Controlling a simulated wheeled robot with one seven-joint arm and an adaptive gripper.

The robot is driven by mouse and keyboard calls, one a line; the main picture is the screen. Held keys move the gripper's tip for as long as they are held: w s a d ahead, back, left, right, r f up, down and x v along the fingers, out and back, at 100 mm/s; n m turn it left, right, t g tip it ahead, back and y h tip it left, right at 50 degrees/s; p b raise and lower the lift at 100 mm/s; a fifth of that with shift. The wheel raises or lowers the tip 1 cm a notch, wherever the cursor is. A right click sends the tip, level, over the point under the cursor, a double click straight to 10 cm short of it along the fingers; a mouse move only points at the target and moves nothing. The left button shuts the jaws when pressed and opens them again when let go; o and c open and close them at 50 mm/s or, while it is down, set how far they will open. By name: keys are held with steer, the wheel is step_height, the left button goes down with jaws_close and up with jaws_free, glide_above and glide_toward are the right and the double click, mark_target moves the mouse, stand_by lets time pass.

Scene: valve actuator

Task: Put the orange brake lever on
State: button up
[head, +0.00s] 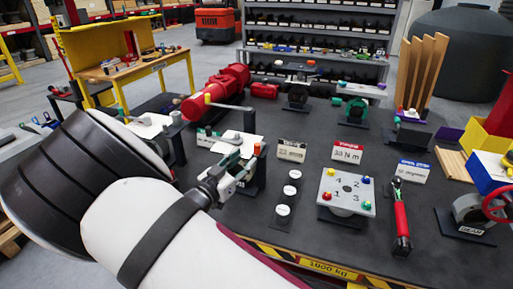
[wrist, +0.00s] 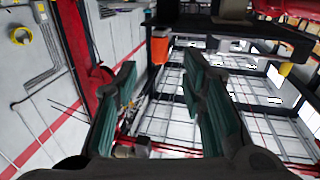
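A small orange piece (head: 257,149), which looks like the end of the brake lever, shows just beyond my gripper (head: 233,170) in the head view, by a dark upright stand. In the wrist view, an orange block (wrist: 160,50) sits under a dark bar, ahead of the fingertips and between their lines. My gripper (wrist: 160,78) is open there, with teal-padded fingers apart and nothing between them. The orange piece appears apart from the fingers. The rest of the lever is hidden or cannot be made out.
A grey device with white plates (head: 235,140) stands close behind my gripper. White round caps (head: 283,211) and a numbered plate (head: 345,192) lie to the right. A red-handled tool (head: 401,218) lies farther right. A red valve body (head: 215,90) is behind.

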mark_target(255, 149)
steer(key=x, duration=0.8)
steer(key=shift+p, duration=0.3)
